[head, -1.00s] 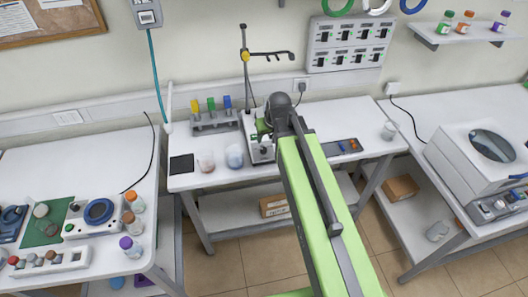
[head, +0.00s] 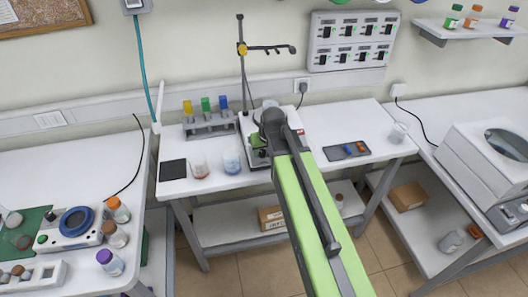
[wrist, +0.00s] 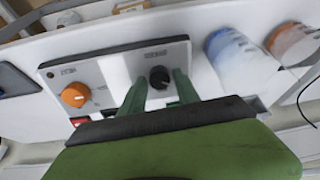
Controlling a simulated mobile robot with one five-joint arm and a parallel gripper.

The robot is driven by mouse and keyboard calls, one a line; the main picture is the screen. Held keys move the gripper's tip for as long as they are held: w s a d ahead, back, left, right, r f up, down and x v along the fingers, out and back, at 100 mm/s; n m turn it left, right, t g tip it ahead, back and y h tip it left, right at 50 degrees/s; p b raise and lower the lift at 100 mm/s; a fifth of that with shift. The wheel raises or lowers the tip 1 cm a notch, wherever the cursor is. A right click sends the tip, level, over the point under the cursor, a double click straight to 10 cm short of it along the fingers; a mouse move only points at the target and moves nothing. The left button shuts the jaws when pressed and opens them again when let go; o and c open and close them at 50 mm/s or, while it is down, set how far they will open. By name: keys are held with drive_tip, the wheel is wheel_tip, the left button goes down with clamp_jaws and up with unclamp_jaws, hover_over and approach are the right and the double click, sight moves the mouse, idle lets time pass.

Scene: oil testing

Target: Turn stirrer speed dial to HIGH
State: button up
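The stirrer is a white box-shaped device (head: 246,128) on the middle table, partly hidden behind my arm in the head view. My gripper (wrist: 160,80) is open, with one green finger on each side of the black dial. A gap shows between the fingers and the dial; contact cannot be told. In the head view my arm hides most of the gripper.
A red switch (wrist: 80,121) sits below the orange knob. Beakers with orange (head: 200,167) and blue (head: 232,162) contents stand left of the device. A metal stand (head: 241,60) rises behind it. A dark tray (head: 347,151) lies to the right.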

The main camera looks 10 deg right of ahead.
clamp_jaws()
drive_tip(key=shift+m, duration=0.3)
drive_tip(key=m, duration=1)
drive_tip(key=shift+s+m, duration=0.1)
drive_tip(key=shift+m, duration=0.3)
drive_tip(key=m, duration=0.6)
drive_tip(key=shift+h, duration=0.4)
drive_tip(key=m, duration=0.6)
drive_tip(key=shift+m, duration=0.4)
